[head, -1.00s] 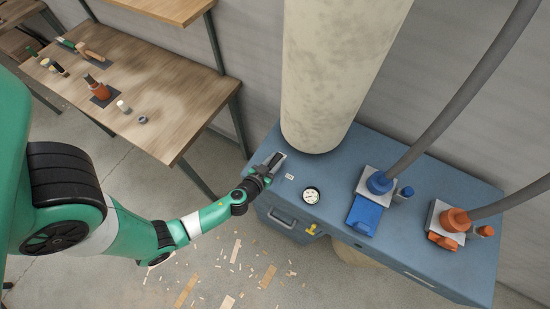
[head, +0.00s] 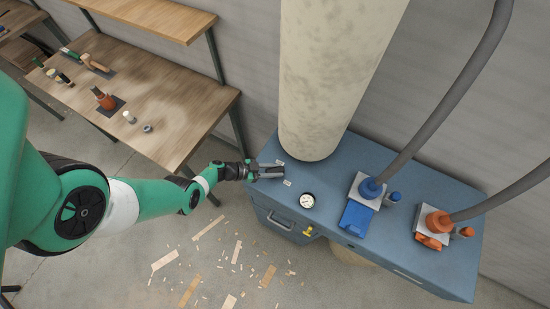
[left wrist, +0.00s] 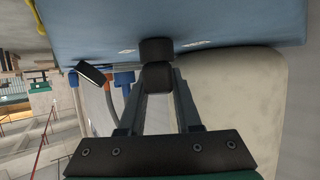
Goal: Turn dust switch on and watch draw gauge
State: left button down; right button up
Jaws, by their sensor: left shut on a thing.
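The blue dust cabinet (head: 335,215) stands at the right of the head view. My left gripper (head: 268,171) is at the left end of its top, shut on the dust switch. The switch is mostly hidden by the gripper in the head view. In the left wrist view a dark block, the switch (left wrist: 156,48), sits against the blue top at my closed fingertips (left wrist: 157,77). The round draw gauge (head: 307,201), with a white face, is just right of the gripper; its needle is too small to read. My right gripper is not in view.
A large pale dust bag (head: 328,80) rises behind the gripper. Blue (head: 370,188) and orange (head: 438,222) hose fittings with grey hoses stand to the right. A wooden workbench (head: 165,95) with tools is at the left. Wood scraps litter the floor.

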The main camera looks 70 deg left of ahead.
pick_arm(q)
jog(key=shift+f+m+h+b, duration=0.15)
jog(key=shift+m+h+b, duration=0.55)
jog(key=shift+m+h, duration=0.3)
jog(key=m+g+h+b, duration=0.1)
jog(key=m+h+b, duration=0.1)
jog(key=m+g+h+b, duration=0.1)
jog(key=m+h+b, duration=0.1)
jog(key=shift+d+g+h+b, duration=0.2)
jog(key=shift+g+h+b, duration=0.1)
jog(key=shift+b, duration=0.05)
jog(key=shift+s+d+r+m+g+h+b, duration=0.1)
jog(key=shift+m+g+h+b, duration=0.35)
jog(key=shift+m+b, duration=0.15)
jog(key=shift+s+d+r+m+g+h+b, duration=0.1)
jog(key=shift+m+g+h+b, duration=0.4)
jog(key=shift+b, duration=0.2)
jog(key=c, duration=0.6)
grip_release()
jog(key=b+v, duration=0.1)
jog(key=v, duration=1)
jog(key=shift+s+a+r, duration=0.2)
jog(key=shift+a, duration=0.05)
